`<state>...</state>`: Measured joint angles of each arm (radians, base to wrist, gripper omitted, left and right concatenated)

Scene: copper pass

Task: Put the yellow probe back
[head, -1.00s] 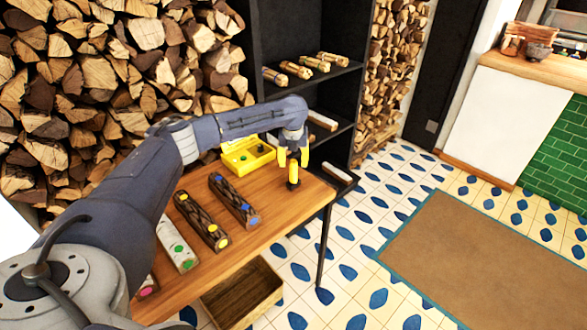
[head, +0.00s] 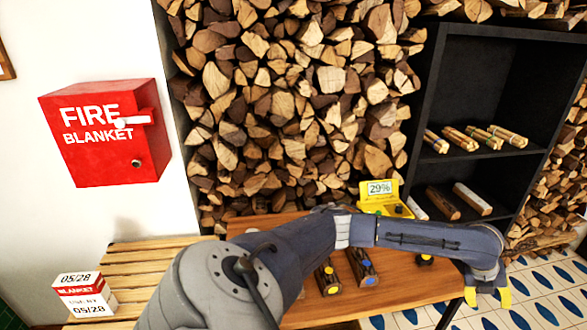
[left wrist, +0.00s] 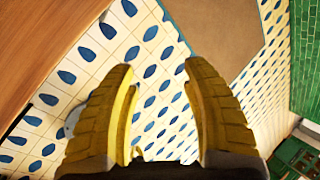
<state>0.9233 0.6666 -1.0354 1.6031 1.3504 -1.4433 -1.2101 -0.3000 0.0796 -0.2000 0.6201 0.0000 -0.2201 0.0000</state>
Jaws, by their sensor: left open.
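The yellow probe (head: 425,259) stands on the wooden table near its right end in the head view. Its dark foot and a little yellow show, and my forearm hides the part above. The yellow meter (head: 371,203), with a lid display reading 29%, sits open at the back of the table. My left gripper (head: 487,297) is open and empty, to the right of the probe and past the table's edge. In the left wrist view, its yellow fingers (left wrist: 158,105) are spread over tiled floor with nothing between them. My right gripper is not in view.
Dark logs with a yellow dot (head: 327,277) and a blue dot (head: 362,267) lie on the table (head: 398,290). A black shelf (head: 470,85) with wood stands behind. A slatted bench (head: 150,262) with a small block (head: 85,294) and a red fire blanket box (head: 105,135) are left.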

